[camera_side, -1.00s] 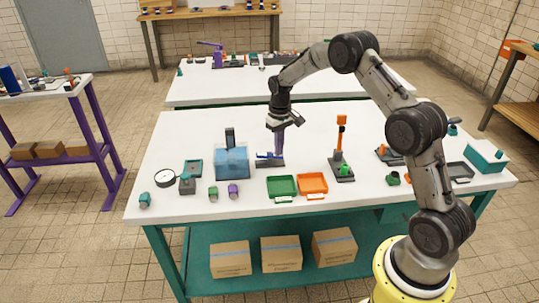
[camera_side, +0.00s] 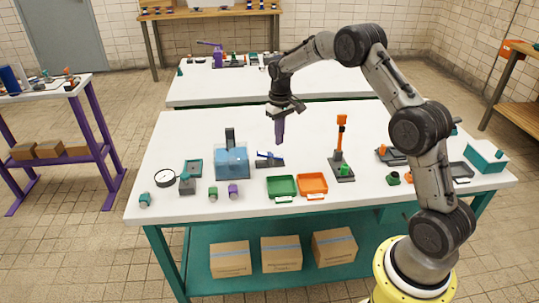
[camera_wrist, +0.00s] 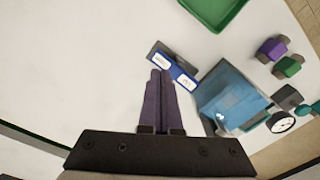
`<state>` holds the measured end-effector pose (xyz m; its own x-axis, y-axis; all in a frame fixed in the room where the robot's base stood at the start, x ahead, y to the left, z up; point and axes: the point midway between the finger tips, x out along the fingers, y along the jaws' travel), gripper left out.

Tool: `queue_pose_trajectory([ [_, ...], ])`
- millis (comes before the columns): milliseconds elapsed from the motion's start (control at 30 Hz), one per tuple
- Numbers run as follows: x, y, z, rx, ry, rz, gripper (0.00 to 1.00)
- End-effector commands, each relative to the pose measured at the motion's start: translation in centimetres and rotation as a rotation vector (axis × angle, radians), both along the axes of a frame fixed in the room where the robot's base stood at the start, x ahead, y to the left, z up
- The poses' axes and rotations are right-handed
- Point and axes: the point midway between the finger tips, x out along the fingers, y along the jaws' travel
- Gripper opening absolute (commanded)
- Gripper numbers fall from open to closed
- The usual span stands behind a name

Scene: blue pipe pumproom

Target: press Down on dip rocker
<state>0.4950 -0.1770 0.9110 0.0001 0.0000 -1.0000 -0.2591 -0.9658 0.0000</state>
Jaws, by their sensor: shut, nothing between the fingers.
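The dip rocker (camera_side: 270,155) is a blue bar with pale labels on a dark grey base, on the white table. In the side view its left end looks higher than its right. In the wrist view the rocker (camera_wrist: 173,68) shows two white labels, whose words are too small to read. My gripper (camera_side: 279,143) has purple fingers pointing down. It is shut and empty, above and slightly behind the rocker's right part, apparently apart from it. In the wrist view the fingertips (camera_wrist: 161,72) lie beside the rocker's near edge and hide a little of its base.
A clear blue box (camera_side: 231,163) stands just left of the rocker. A green tray (camera_side: 282,187) and an orange tray (camera_side: 313,184) lie in front. An orange upright lever (camera_side: 341,135) stands to the right. The table behind the rocker is clear.

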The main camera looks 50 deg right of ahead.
Motion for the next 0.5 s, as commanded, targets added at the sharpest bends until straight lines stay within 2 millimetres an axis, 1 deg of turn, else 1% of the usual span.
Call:
queue_pose_trajectory([
  [300,0.0,0.0,2.7,-0.001,-0.002,0.000,0.00],
  [500,0.0,0.0,4.0,0.000,-0.001,0.000,0.00],
])
